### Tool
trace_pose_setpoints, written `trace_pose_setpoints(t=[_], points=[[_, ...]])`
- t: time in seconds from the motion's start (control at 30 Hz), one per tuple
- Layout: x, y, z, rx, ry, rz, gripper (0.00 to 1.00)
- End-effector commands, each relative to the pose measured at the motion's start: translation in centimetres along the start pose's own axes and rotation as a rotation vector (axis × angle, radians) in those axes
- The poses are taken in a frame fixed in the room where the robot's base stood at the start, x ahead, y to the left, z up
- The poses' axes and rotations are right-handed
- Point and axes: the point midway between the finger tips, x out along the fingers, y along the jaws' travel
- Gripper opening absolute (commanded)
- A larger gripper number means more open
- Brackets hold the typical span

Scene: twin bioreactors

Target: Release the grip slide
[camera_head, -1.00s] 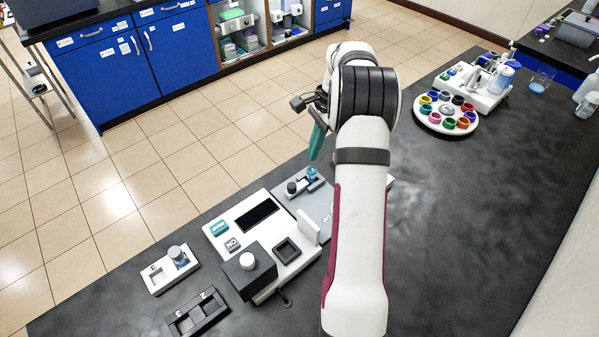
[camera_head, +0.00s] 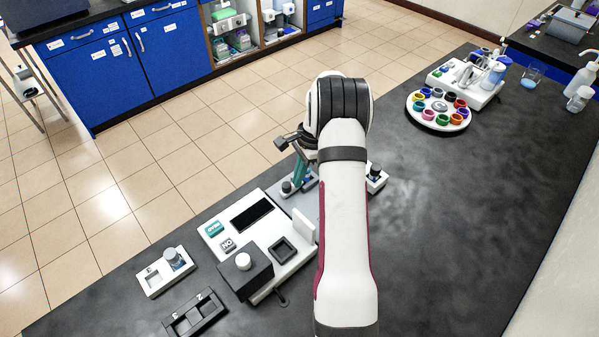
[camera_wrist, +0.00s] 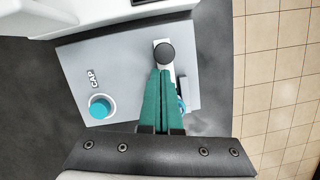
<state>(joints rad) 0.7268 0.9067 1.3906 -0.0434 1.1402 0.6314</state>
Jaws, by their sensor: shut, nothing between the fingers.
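The grip slide shows as a round black knob (camera_wrist: 165,53) on a pale strip, fixed to a grey plate (camera_wrist: 125,60). In the head view the knob (camera_head: 287,187) stands at the far-left part of the plate. My gripper (camera_wrist: 165,74) has its teal fingers pressed together, with nothing between them. In the wrist view the fingertips end at the knob's near edge; I cannot tell whether they touch it. In the head view my gripper (camera_head: 297,184) is low over the plate, just right of the knob. The fingers hide part of a blue item (camera_wrist: 180,104) beside the strip.
A teal round piece in a white ring (camera_wrist: 101,107) sits by the CAP label on the plate. A white station (camera_head: 215,245) with a black block (camera_head: 245,275) adjoins the plate. A small white holder (camera_head: 377,180) stands right of my arm. The right bench is mostly clear.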

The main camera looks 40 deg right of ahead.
Motion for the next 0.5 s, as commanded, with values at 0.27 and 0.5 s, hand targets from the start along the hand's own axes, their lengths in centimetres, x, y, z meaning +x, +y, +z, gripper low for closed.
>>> trace_pose_setpoints(t=[0.27,0.5], points=[[0.2,0.3,1.2,-0.004,0.001,0.002,0.0],[0.4,0.5,1.7,0.0,0.0,0.001,0.0]])
